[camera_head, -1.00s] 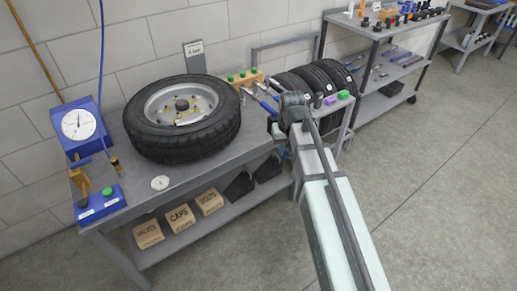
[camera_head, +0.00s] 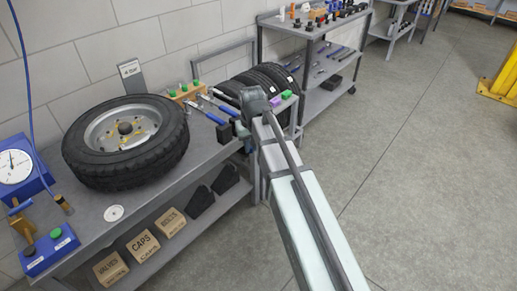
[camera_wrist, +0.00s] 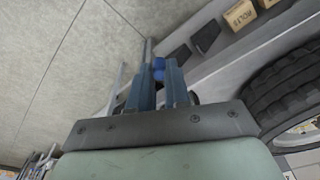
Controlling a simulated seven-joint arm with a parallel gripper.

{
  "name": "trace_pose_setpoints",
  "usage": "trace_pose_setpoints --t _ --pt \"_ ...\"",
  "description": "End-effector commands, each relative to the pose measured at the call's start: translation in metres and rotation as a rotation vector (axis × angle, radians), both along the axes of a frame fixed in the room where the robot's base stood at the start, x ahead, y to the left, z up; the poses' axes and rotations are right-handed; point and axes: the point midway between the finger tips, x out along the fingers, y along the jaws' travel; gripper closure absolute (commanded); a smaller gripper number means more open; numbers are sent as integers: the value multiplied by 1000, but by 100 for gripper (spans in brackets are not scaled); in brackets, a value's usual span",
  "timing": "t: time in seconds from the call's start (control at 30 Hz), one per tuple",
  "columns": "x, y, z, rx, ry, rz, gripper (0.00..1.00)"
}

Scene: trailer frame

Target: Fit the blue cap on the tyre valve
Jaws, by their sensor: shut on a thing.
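My gripper (camera_wrist: 159,82) shows in the wrist view with its two blue-grey fingers close together. It is shut on a small blue piece, the blue cap (camera_wrist: 159,68), which shows between the fingertips. In the head view my own arm largely hides the gripper, beside the right end of the bench, and I cannot make out the cap there. The tyre (camera_head: 126,141) lies flat on its pale rim on the bench, left of my gripper and apart from it. Small yellowish parts show inside the rim; I cannot tell the valve among them.
The grey bench (camera_head: 150,200) carries a blue gauge (camera_head: 15,168), a box with a green button (camera_head: 50,250), a white disc (camera_head: 114,213) and blue-handled tools (camera_head: 215,117). Upright tyres (camera_head: 262,82) stand behind my arm. Labelled boxes (camera_head: 143,246) sit below.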

Motion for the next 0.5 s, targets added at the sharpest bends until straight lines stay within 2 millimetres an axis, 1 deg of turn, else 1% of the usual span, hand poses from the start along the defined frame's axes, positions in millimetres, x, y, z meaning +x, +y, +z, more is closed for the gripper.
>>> trace_pose_setpoints --t 0.03,0.17,0.27,0.37,0.4,0.47,0.5 --pt "4 9 2 0 0 13 100" --pt "12 34 5 1 -1 49 100" --pt "18 59 8 2 -1 87 100" --pt "27 94 12 3 -2 137 100" --pt "29 111 14 3 -2 161 100" --pt "34 134 16 4 -1 196 100" --pt "36 150 18 4 -1 219 100"
